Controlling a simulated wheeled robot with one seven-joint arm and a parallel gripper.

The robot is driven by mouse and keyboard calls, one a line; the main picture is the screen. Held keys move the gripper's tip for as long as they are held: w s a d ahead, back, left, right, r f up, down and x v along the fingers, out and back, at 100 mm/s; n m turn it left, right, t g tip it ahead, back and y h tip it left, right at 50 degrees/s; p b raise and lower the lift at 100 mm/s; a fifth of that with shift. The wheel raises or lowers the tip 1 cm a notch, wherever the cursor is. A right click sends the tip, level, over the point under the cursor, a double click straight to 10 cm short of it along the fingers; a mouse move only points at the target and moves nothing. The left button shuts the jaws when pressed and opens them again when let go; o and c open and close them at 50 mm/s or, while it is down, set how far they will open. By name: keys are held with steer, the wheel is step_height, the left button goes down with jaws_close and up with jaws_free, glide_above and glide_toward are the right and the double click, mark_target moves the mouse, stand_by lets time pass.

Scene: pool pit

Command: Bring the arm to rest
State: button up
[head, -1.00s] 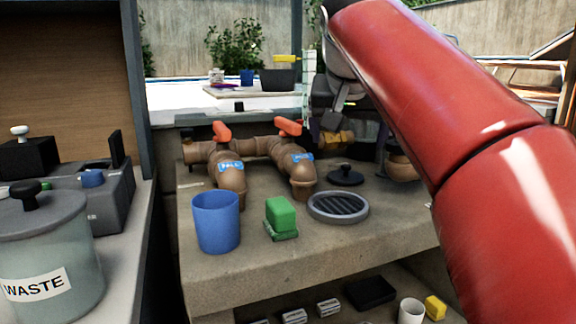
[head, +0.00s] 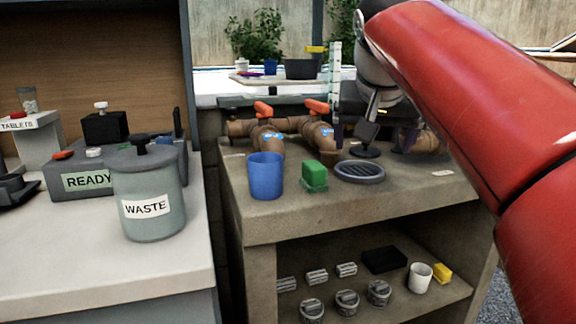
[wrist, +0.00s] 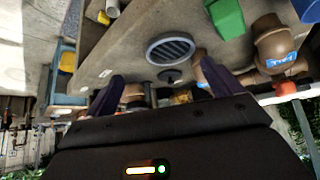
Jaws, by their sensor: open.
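My gripper (head: 373,134) is open, above the back right of the stone bench (head: 300,224), partly hidden by my red arm. In the wrist view my gripper (wrist: 167,86) shows two dark, spread fingers with nothing held between them. A round grey grate (head: 360,172) lies on the bench below and in front of the gripper; it also shows beyond the fingers in the wrist view (wrist: 171,49). A black knobbed lid (head: 366,152) lies just behind the grate. My arm stretches from the lower right to the upper middle of the head view.
A blue cup (head: 265,176) and a green block (head: 314,176) stand on the bench, before brown pipes (head: 292,126) with orange handles. The lower shelf (head: 385,302) holds several small items. A WASTE canister (head: 149,200) stands on the left counter (head: 60,265).

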steer(key=s+f+n, duration=0.1)
steer(key=s+f, duration=0.5)
steer(key=f, duration=0.4)
steer(key=s+d+f+g+y, duration=0.1)
steer(key=s+f, duration=0.6)
steer(key=f, duration=0.3)
steer(key=s+f+n, duration=0.1)
steer(key=s+f, duration=0.6)
steer(key=f, duration=0.3)
steer(key=shift+d+n+g+y, duration=0.2)
steer(key=shift+n+g+y, duration=0.1)
steer(key=shift+y, duration=0.1)
steer(key=shift+c, duration=0.4)
